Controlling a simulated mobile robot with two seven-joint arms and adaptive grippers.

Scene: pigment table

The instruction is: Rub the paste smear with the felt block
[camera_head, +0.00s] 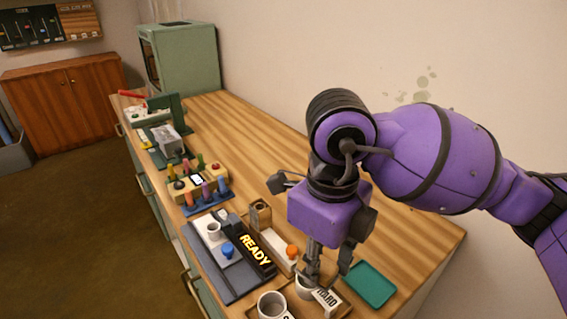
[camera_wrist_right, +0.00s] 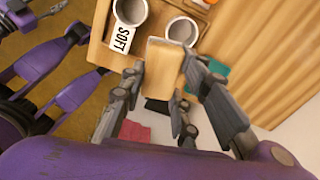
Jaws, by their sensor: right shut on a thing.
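My right gripper (camera_head: 312,278) is low over the near end of the counter, beside a white cup (camera_head: 303,289) with a HARD label. In the right wrist view its fingers (camera_wrist_right: 163,88) are shut on a pale tan block (camera_wrist_right: 165,62), which looks like the felt block. The block is in front of the wooden tray (camera_wrist_right: 98,48) and just below the right cup (camera_wrist_right: 182,31) in that picture. In the head view the gripper hides the block. I cannot make out the paste smear in either view.
Another cup (camera_head: 272,304) stands on the tray; its label reads SOFT (camera_wrist_right: 122,38) in the wrist view. A teal mat (camera_head: 370,284) lies at the right. A READY sign (camera_head: 256,250), an orange knob (camera_head: 292,251) and a coloured rack (camera_head: 205,190) are close by.

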